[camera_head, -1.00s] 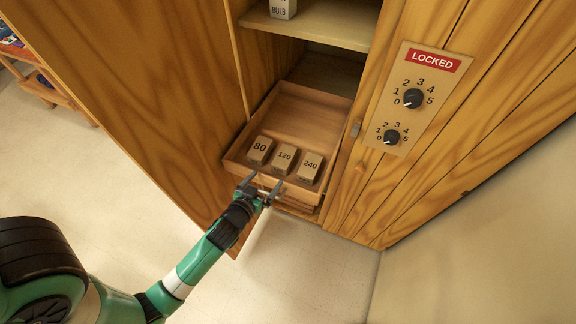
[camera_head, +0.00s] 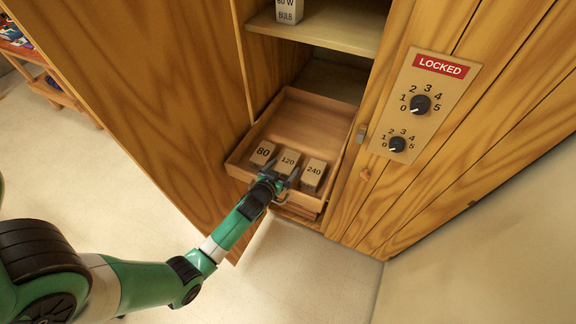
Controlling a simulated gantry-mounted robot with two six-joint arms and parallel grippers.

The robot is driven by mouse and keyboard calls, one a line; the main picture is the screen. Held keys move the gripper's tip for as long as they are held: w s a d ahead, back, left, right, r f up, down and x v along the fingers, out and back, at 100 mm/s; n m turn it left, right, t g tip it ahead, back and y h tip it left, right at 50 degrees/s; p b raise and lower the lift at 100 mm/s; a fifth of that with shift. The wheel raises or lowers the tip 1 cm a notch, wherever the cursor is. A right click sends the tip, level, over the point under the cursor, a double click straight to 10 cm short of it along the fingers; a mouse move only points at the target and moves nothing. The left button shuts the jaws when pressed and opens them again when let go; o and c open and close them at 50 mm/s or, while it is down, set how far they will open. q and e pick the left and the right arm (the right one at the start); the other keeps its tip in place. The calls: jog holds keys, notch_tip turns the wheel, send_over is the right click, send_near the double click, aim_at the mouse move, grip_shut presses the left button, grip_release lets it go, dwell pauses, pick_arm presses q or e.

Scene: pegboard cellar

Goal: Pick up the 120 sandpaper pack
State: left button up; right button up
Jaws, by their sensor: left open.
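The 120 sandpaper pack (camera_head: 288,160) is the middle of three tan blocks in an open wooden drawer (camera_head: 308,117). The 80 pack (camera_head: 263,152) is on its left and the 240 pack (camera_head: 314,172) on its right. My left gripper (camera_head: 281,178) is open, with its fingers at the near side of the 120 pack. The gripper hides the pack's lower front, and I cannot tell whether the fingers touch it. My right gripper is not in view.
A shelf (camera_head: 318,32) above the drawer holds a bulb box (camera_head: 289,10). A locked panel with two dials (camera_head: 424,103) is on the closed door at right. A large open door (camera_head: 140,90) stands at left. The drawer's back is empty.

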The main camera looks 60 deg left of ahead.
pick_arm(q)
jog(key=c, duration=1.4)
jog(key=r+p, duration=0.1)
jog(key=r, duration=0.2)
jog(key=s+r+p, duration=0.1)
jog(key=r, duration=0.1)
jog(key=shift+d+r+p, duration=0.1)
jog(key=shift+d+p, duration=0.2)
jog(key=shift+d, duration=0.1)
jog(key=r+p+v, duration=0.2)
jog(key=v, duration=1.3)
jog(key=shift+w+a, duration=0.3)
jog(key=shift+a, duration=0.1)
